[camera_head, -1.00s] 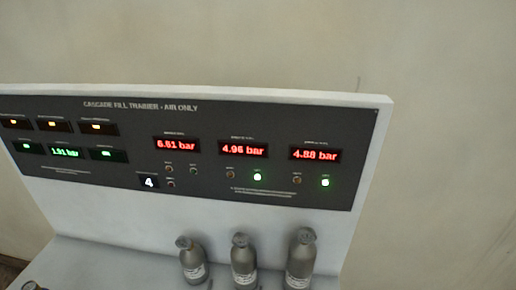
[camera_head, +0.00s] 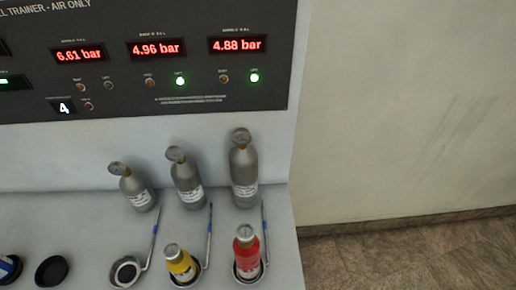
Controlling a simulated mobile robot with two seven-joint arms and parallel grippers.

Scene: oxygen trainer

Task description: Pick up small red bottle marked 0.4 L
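A small red bottle (camera_head: 246,254) with a silver-grey cap stands upright in a dark round holder at the front right of the white bench. A pale label shows on its front, too small to read. A yellow bottle (camera_head: 181,264) stands in a similar holder just to its left. Neither of my grippers is in view.
An empty round holder (camera_head: 126,271) and a black disc (camera_head: 52,270) lie left. The bench ends right of the red bottle; floor (camera_head: 420,255) lies beyond.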

